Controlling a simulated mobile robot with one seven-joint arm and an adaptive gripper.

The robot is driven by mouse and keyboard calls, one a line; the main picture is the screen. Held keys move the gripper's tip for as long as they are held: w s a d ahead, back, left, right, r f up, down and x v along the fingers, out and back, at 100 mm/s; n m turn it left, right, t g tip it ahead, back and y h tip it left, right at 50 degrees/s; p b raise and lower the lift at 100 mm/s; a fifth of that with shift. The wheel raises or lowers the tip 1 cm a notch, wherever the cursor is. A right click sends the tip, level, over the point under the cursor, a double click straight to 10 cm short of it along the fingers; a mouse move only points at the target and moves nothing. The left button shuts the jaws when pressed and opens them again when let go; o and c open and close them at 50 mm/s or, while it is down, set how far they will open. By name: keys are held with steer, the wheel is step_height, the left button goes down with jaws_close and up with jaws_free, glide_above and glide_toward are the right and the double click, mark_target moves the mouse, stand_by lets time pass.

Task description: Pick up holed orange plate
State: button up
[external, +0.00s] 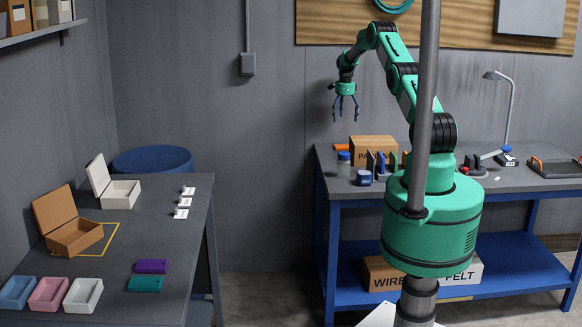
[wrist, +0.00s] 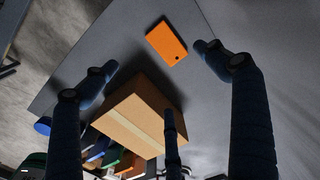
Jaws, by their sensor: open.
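The orange plate (wrist: 165,43) lies flat on the grey workbench, and a small dark hole shows near its lower right corner in the wrist view. In the external view the plate (external: 341,147) is a thin orange sliver left of the cardboard box, partly hidden by it. My gripper (external: 345,112) is open and empty, fingers pointing down, high above the left end of the bench. In the wrist view the plate lies beyond and between the two spread outer fingers of my gripper (wrist: 157,75), well below them.
The cardboard box (external: 373,149) stands close to the plate and is large in the wrist view (wrist: 135,116). Bare bench (wrist: 225,95) surrounds the plate's right side.

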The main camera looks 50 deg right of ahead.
steer(key=shift+s+d+f+m, duration=0.2)
steer(key=shift+d+f+m, duration=0.1)
steer(key=shift+d+f, duration=0.5)
steer(key=shift+a+f, duration=0.15)
steer(key=shift+f, duration=0.05)
glide_above(345, 147)
steer(key=shift+w+d+f, duration=0.1)
steer(key=shift+d+f, duration=0.05)
steer(key=shift+f, duration=2)
steer(key=shift+w+d+f, duration=0.1)
steer(key=shift+f, duration=2)
steer(key=shift+f, duration=0.1)
steer(key=shift+f, duration=2.45)
steer(key=shift+c, duration=0.2)
